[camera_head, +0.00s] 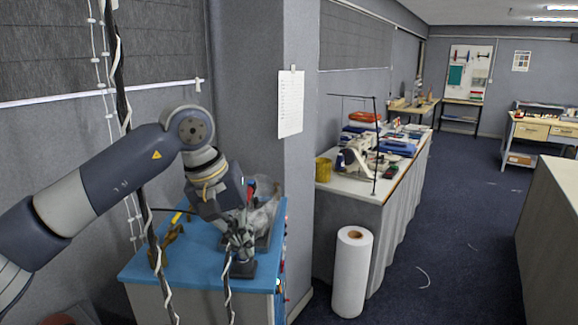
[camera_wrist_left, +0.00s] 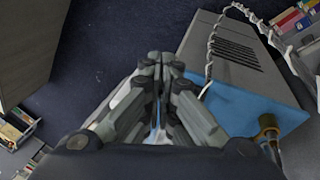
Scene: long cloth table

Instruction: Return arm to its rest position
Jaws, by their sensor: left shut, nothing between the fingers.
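My left arm comes in from the left in the head view and bends down at the elbow. My left gripper (camera_head: 240,240) hangs low in front of the blue-topped cabinet (camera_head: 150,266) in that picture. In the left wrist view the gripper (camera_wrist_left: 160,62) has its fingers together, with nothing between them. The blue top (camera_wrist_left: 225,104) lies to the right of the fingers there. Whether the gripper touches the cabinet cannot be told. My right gripper is in neither view.
A long cloth-draped table (camera_head: 376,205) with a sewing machine (camera_head: 357,157) stands beyond the wall corner. A white roll (camera_head: 351,272) stands on the floor before it. Cables hang at the left. Dark carpet floor (camera_head: 455,210) is open between the table and the right-hand counter (camera_head: 548,225).

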